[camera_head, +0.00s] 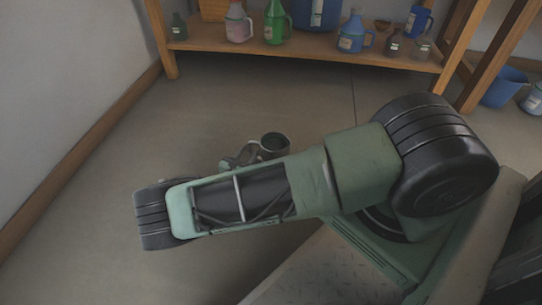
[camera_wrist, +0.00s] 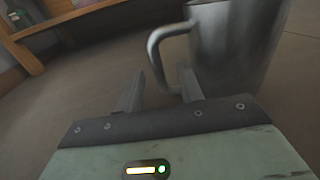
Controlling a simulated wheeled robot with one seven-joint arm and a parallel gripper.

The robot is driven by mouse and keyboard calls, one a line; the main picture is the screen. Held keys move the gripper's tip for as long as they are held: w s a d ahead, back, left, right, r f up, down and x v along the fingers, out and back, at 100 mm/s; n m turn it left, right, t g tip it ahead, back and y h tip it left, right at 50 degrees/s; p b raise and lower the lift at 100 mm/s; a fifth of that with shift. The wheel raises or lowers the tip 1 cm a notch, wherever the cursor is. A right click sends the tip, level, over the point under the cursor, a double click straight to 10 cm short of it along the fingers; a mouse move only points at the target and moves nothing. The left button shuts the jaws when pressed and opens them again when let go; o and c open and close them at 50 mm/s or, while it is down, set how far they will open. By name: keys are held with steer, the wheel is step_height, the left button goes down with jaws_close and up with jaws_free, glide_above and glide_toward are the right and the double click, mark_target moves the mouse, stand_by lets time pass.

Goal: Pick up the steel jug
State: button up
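The steel jug (camera_wrist: 238,45) is a grey metal vessel with a handle on its left side in the wrist view, where it fills the upper right. In the head view the jug (camera_head: 274,142) stands on the floor beyond my arm, and its lower part is hidden. My gripper (camera_wrist: 158,88) is open, with its two fingers apart. The jug's handle (camera_wrist: 155,48) is just ahead of and between the fingertips, or very near them; I cannot tell whether they touch. In the head view my gripper is partly hidden behind my forearm.
A wooden shelf (camera_head: 300,55) with several bottles and jugs stands at the back. A blue bucket (camera_head: 500,88) is at the right. A wall with a wooden skirting (camera_head: 85,155) runs along the left. The floor (camera_head: 190,110) between shelf and arm is clear.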

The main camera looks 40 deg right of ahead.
steer(key=x, duration=0.3)
steer(key=shift+w+d, duration=0.2)
steer(key=shift+d, duration=0.15)
jaws_close()
steer(key=shift+r, duration=0.1)
steer(key=shift+r, duration=0.1)
